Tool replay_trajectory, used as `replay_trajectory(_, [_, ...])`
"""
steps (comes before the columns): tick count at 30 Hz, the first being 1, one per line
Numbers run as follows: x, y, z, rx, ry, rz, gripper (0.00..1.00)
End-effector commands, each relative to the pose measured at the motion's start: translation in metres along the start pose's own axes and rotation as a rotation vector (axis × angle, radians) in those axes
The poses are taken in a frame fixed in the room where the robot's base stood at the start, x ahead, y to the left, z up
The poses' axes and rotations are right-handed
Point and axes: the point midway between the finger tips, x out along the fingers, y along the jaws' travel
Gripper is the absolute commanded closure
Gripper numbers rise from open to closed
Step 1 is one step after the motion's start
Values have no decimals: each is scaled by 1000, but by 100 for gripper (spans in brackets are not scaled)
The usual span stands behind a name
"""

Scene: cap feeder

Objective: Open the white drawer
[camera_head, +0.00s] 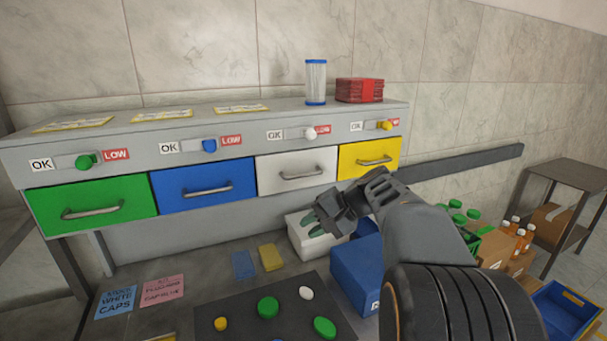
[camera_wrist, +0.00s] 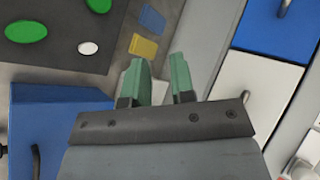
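The white drawer (camera_head: 297,170) is shut, flush with its neighbours, between the blue and yellow drawers. Its metal bar handle (camera_head: 302,175) is uncovered in the head view. The drawer also shows at the right of the wrist view (camera_wrist: 265,82), with its handle partly visible beside my gripper's mounting. My gripper (camera_head: 316,224) is below and in front of the white drawer, apart from its handle. In the wrist view its two green fingers (camera_wrist: 160,75) stand apart with nothing between them.
A green drawer (camera_head: 92,204), a blue drawer (camera_head: 205,188) and a yellow drawer (camera_head: 369,158) are shut. Below my gripper are a white box (camera_head: 301,240) and a blue bin (camera_head: 357,265). A dark mat (camera_head: 245,327) holds several caps. Space before the drawer fronts looks clear.

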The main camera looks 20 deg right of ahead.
Motion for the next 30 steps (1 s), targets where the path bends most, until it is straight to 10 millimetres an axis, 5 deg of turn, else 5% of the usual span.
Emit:
replay_trajectory(1, [-19, -5, -28, 49, 13, -101, 77])
replay_trajectory(6, [-77, -16, -88, 106, 47, -389, 77])
replay_trajectory(12, [-114, -17, -116, 105, 75, -547, 77])
replay_trajectory(17, [-102, -29, -121, 104, 77, -569, 77])
replay_trajectory(30, [-34, -71, -129, 105, 79, -566, 77])
